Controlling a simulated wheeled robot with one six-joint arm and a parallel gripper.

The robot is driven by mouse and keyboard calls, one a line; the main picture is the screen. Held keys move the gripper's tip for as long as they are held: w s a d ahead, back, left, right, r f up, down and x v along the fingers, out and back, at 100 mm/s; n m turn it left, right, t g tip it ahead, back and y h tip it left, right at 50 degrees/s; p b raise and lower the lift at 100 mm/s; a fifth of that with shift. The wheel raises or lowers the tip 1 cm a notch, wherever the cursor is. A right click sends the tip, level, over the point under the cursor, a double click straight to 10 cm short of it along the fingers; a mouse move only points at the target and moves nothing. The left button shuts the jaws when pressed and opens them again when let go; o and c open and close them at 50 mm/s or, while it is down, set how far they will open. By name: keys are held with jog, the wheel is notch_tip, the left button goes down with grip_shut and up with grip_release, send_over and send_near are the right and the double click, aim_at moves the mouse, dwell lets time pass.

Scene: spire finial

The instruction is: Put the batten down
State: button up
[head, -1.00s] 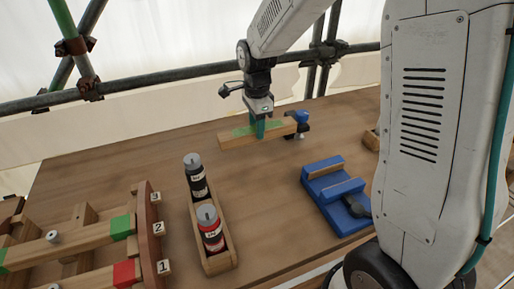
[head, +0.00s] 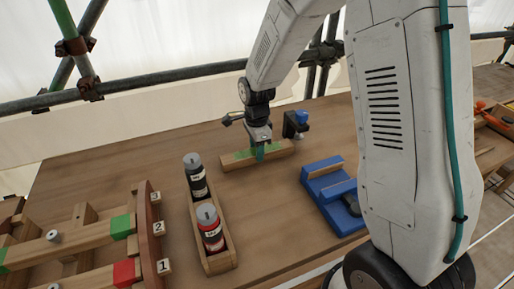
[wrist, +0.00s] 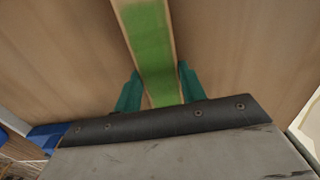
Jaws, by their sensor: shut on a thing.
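The batten (head: 278,153) is a short wooden bar with a green patch on its top face. In the head view it is level, low at the table's far middle; I cannot tell whether it touches the wood. My gripper (head: 260,152) is above it, with its teal fingers on either side of the batten's middle. In the wrist view the batten's green face (wrist: 150,50) runs between the two teal fingers (wrist: 157,92). The fingertips' lower ends are hidden by the batten in the head view.
A blue vise-like fixture (head: 330,195) stands right of centre. A wooden tray (head: 222,262) with a black bottle (head: 196,178) and a red bottle (head: 210,228) is left of it. A numbered rack (head: 145,235) is at left. A small blue-and-black clamp (head: 296,123) is behind the batten.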

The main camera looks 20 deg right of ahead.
jog(key=o, duration=1.1)
notch_tip(320, 180, up, 12)
jog(key=s+d+r+n, duration=0.2)
jog(key=s+r+n, duration=0.7)
jog(key=s, duration=0.4)
jog(key=s+n, duration=0.3)
jog(key=s, duration=0.2)
jog(key=s+r+n, duration=0.1)
jog(key=s+n, duration=0.2)
jog(key=s, duration=0.3)
jog(key=s+d+r+n+t, duration=0.1)
jog(key=s+n, duration=0.2)
jog(key=s, duration=0.3)
jog(key=shift+d, duration=0.1)
